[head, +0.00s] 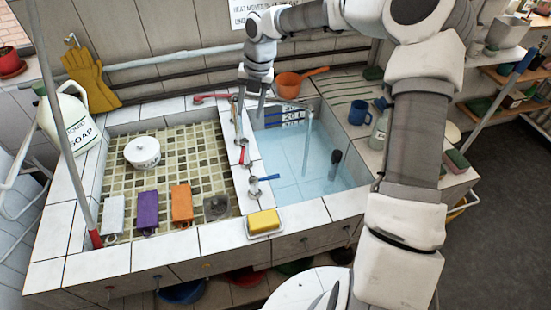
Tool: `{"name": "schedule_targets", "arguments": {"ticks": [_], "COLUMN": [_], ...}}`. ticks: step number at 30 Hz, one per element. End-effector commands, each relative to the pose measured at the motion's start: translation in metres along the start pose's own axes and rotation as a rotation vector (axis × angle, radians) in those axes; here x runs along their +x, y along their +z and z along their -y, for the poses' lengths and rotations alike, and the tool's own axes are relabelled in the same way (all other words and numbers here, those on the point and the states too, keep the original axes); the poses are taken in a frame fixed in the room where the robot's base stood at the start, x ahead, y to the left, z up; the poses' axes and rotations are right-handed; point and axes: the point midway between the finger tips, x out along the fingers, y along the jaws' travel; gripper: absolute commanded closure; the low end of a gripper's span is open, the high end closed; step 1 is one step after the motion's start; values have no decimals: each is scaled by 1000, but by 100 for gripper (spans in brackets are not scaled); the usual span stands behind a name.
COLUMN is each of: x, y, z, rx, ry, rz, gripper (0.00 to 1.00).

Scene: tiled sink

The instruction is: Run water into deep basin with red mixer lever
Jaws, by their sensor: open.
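The deep basin (352,181) is the right-hand one, with pale blue water in it. A thin, pale vertical streak (308,125) shows over its back part; I cannot tell if it is running water or a spout. A red lever (244,153) and a blue lever (266,178) sit on the tiled divider between the basins. My gripper (250,110) points down over the back of the divider, open, behind the front red lever. Contact is unclear.
The left mosaic-tiled basin (185,165) holds a white pot (142,152) and coloured blocks. A yellow sponge (264,222) lies on the front rim.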

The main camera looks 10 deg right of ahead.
Motion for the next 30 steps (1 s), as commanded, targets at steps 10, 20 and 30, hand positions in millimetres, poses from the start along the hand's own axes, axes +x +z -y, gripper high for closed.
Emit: {"name": "schedule_targets", "arguments": {"ticks": [10, 20, 30], "x": [18, 18, 32], "y": [4, 0, -2], "z": [-33, -71, -70], "rx": [-10, -3, 2], "ry": [-173, -360, -394], "rz": [-27, -6, -3], "gripper": [53, 53, 53]}}
